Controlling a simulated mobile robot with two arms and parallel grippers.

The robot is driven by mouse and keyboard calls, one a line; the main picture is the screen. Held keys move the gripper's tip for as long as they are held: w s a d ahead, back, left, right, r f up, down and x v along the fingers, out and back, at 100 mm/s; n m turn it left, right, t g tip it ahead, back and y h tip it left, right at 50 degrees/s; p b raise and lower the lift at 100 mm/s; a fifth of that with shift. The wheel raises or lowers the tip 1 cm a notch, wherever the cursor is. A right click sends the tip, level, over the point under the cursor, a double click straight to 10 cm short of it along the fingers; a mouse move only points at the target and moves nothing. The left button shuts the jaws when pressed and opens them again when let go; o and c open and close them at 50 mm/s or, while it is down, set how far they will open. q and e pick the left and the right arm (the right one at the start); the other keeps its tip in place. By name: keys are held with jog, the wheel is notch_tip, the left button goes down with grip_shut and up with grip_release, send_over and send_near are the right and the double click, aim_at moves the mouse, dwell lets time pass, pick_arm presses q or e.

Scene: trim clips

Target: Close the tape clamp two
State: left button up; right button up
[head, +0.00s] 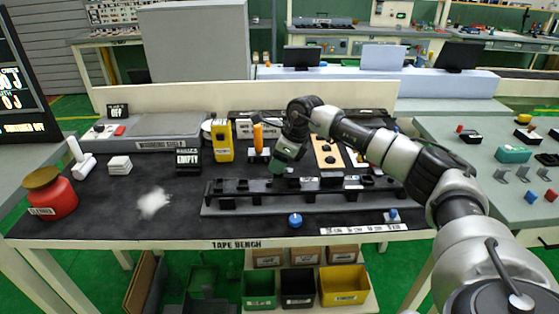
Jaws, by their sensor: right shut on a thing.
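A long dark fixture (222,207) lies along the front of the tape bench, with several black clamp-like parts in a row on it. I cannot tell from labels which one is clamp two. Whether that clamp is open or closed does not show. My left gripper is not in view.
A red container (50,194), white rolls (83,160) and white powder (154,202) are on the left. A yellow device (222,141) and an orange-handled tool (258,138) stand behind the fixture. A blue knob (295,220) is in front. Bins (344,286) sit below.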

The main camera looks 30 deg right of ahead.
jog(key=m+h, duration=0.1)
jog(key=m, duration=0.2)
jog(key=shift+r+t+p, duration=0.1)
jog(key=shift+t+p, duration=0.2)
jog(key=shift+t, duration=0.1)
jog(key=m+h, duration=0.1)
jog(key=m, duration=0.2)
jog(key=shift+a+m+t, duration=0.15)
jog(key=shift+m+t, duration=0.15)
jog(key=m+h+b, duration=0.1)
jog(key=m, duration=0.2)
jog(key=shift+m+h, duration=0.3)
jog(key=shift+h, duration=0.1)
jog(key=m+h+b, duration=0.1)
jog(key=m, duration=0.3)
jog(key=shift+a, duration=0.1)
jog(key=shift+m+h, duration=0.3)
jog(key=shift+m, duration=0.1)
jog(key=o, duration=0.9)
